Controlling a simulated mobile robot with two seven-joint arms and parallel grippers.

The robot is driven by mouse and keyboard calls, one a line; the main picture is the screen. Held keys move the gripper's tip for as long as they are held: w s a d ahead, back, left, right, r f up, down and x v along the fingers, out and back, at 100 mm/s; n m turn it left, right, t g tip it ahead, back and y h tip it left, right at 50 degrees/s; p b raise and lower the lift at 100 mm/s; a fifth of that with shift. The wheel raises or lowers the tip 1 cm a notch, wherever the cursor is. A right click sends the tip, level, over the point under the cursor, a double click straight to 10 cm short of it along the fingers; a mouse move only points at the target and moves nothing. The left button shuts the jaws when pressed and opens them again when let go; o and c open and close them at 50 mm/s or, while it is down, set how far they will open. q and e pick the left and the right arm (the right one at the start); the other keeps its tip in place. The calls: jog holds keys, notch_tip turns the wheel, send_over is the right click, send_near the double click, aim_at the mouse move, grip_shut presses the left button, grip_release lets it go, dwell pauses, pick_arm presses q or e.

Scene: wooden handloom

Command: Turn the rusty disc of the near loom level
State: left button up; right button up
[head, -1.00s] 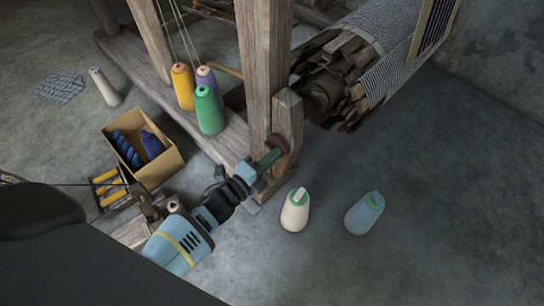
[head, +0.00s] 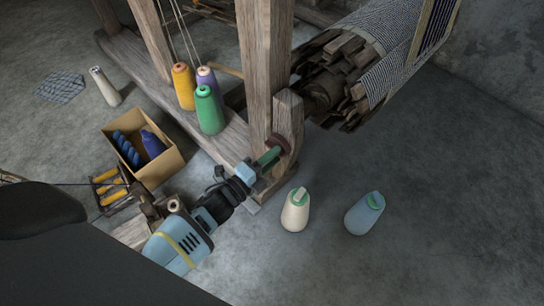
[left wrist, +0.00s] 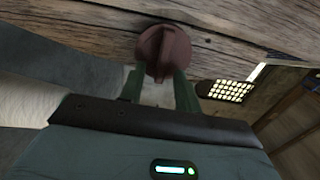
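The rusty disc (head: 279,144) is a small red-brown round piece on the short post at the loom's near corner. In the left wrist view the disc (left wrist: 163,50) has a raised ridge across its face, running nearly upright in the picture. My left gripper (head: 271,156) reaches it from the lower left. Its two green fingers (left wrist: 160,80) stand apart at the disc's lower edge, with the ridge's lower end between them. They look open; I cannot tell whether they touch the disc. My right gripper is not in view.
A white cone (head: 295,211) and a blue cone (head: 365,213) stand on the floor right of my left arm. Yellow, purple and green cones (head: 209,110) stand on the loom's beam. A cardboard box (head: 170,167) holds blue yarn. The floor at right is clear.

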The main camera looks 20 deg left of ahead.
pick_arm(q)
jog(key=p+v, duration=0.2)
jog(key=v, duration=0.5)
jog(key=shift+s, duration=0.25)
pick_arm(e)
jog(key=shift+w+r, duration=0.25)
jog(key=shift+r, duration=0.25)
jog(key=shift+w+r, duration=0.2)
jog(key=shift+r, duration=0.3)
pick_arm(q)
jog(key=shift+a+r, duration=0.1)
jog(key=shift+r, duration=0.05)
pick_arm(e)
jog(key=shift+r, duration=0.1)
